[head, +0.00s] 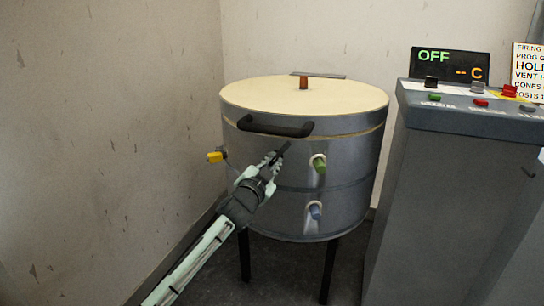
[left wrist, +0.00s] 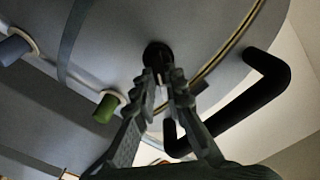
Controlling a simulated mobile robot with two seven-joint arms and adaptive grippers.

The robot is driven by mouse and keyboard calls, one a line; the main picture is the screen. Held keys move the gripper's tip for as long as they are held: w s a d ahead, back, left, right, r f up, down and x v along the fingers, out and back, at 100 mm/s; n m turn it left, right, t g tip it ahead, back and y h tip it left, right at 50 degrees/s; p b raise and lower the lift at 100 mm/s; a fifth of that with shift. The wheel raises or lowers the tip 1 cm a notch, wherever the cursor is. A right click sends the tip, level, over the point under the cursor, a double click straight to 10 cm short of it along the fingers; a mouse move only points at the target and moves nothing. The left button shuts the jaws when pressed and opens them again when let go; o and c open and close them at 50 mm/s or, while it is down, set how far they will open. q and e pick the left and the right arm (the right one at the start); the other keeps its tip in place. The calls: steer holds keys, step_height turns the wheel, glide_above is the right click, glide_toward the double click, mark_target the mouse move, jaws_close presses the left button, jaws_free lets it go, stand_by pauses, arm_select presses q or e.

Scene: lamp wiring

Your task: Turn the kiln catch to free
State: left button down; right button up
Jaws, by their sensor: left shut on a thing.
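The kiln (head: 345,210) is a round grey metal drum on dark legs with a cream lid (head: 340,95) that lies shut. Its dark catch (head: 285,147) is on the front wall, below the black lid handle (head: 275,126). My left gripper (head: 273,160) comes up from the lower left and is shut on the catch. In the left wrist view the fingertips (left wrist: 167,82) close at the round black catch (left wrist: 156,52), which they partly cover. I cannot tell the catch's exact angle. My right gripper is not in view.
A green plug (head: 319,164) and a blue plug (head: 315,211) stick out of the kiln's front. A yellow piece (head: 215,157) is at its left side. A grey control console (head: 460,170) with an "OFF" display (head: 449,63) stands close on the right. A wall is at the left.

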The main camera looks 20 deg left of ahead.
arm_select(q)
steer(key=m+p, duration=0.1)
steer(key=m, duration=0.3)
steer(key=shift+d+f+m+p, duration=0.15)
steer(key=shift+m+p, duration=0.2)
steer(key=shift+m, duration=0.05)
steer(key=shift+f+m+p, duration=0.2)
steer(key=shift+m+p, duration=0.15)
steer(key=shift+m, duration=1.05)
steer(key=shift+f+m+p, duration=0.15)
steer(key=shift+m+p, duration=0.2)
steer(key=shift+m, duration=1.05)
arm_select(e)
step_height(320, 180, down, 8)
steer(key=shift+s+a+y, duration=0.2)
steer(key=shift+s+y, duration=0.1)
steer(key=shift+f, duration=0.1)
arm_select(q)
steer(key=c, duration=1.6)
jaws_free()
steer(key=shift+s, duration=0.15)
steer(key=s, duration=1.1)
steer(key=shift+s, duration=0.4)
